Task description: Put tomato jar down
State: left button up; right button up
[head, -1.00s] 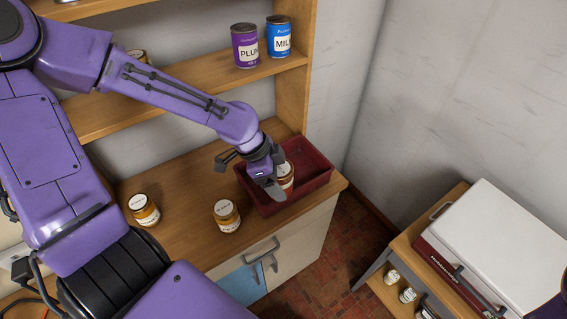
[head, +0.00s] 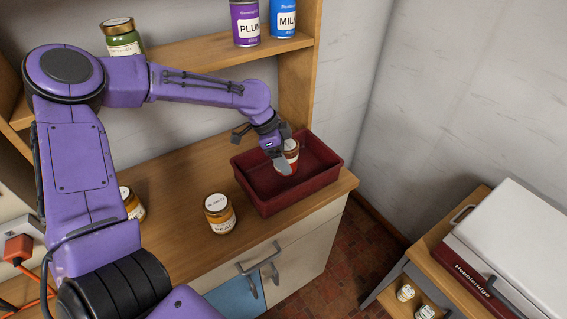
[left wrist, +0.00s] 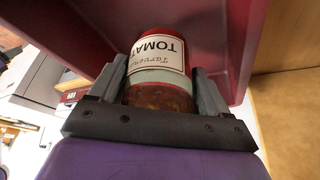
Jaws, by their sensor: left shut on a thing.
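The tomato jar (head: 292,150) has a red lid and a white label. It is in the dark red tub (head: 270,206) on the wooden counter. My left gripper (head: 279,152) is shut on the jar, with its fingers on either side. In the left wrist view the jar (left wrist: 160,55) shows its TOMATO label between the two fingers (left wrist: 165,95), and the tub wall (left wrist: 225,40) is close beside it. I cannot tell whether the jar touches the tub's floor. My right gripper is not in view.
Purple (head: 245,22) and blue (head: 283,18) cans and a green jar (head: 122,38) stand on the shelf. The counter between the tub and the PEAR jar is clear.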

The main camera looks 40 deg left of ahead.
pick_arm(q)
jog(key=shift+s+d+f+p, duration=0.1)
jog(key=shift+d+f+p, duration=0.05)
jog(key=shift+f, duration=0.45)
jog(key=shift+d+f+p, duration=0.1)
jog(key=shift+f+p, duration=0.05)
jog(key=shift+f, duration=0.4)
jog(key=shift+a+f, duration=0.1)
jog(key=shift+f, duration=0.25)
jog(key=o, duration=1.3)
jog(key=shift+o, duration=0.2)
jog(key=v, duration=1.2)
jog(key=shift+r, duration=0.2)
